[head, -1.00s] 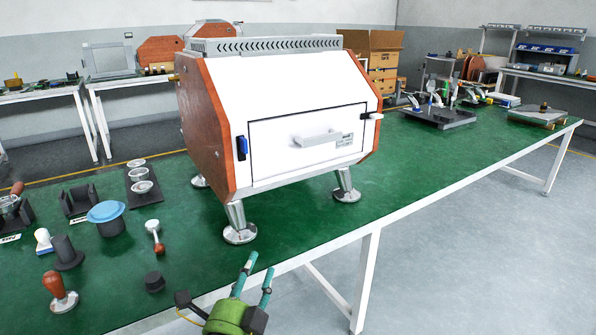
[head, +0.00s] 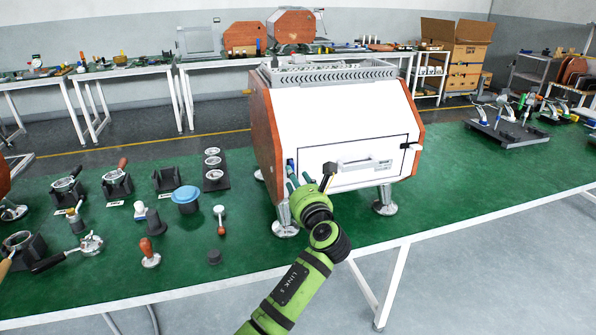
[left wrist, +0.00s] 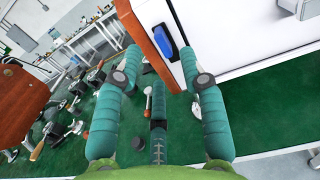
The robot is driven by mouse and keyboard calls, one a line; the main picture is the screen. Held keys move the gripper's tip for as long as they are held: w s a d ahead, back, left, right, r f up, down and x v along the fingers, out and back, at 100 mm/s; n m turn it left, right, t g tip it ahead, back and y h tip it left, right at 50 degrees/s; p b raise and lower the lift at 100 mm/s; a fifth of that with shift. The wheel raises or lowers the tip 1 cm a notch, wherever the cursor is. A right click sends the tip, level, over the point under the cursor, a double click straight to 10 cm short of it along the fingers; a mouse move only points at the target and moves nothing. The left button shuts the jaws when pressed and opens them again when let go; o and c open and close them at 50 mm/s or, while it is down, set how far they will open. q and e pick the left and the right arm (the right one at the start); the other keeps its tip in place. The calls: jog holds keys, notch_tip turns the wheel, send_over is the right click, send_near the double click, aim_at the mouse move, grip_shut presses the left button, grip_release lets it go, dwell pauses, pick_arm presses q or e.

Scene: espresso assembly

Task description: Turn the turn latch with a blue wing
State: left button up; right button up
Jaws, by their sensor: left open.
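The white espresso machine has wooden side panels and a front door panel (head: 345,178). The turn latch with a blue wing (head: 290,167) sits on its front at the left of the door, partly covered by my gripper in the head view. In the left wrist view the blue wing (left wrist: 163,42) stands upright on its dark base. My left gripper (head: 301,181) is open and empty in front of the machine's lower left front. In the left wrist view its teal fingers (left wrist: 160,58) are spread, with the blue wing between and beyond the tips. My right gripper is not seen.
A second latch (head: 411,146) with a dark wing is at the door's right. The door handle (head: 362,162) sticks out to the right of my gripper. A blue-lidded container (head: 186,196), a tamper (head: 149,253) and other tools stand on the green table left of the machine.

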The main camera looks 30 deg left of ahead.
pick_arm(q)
jog(key=shift+x, duration=1.95)
jog(key=shift+d, duration=0.1)
grip_shut()
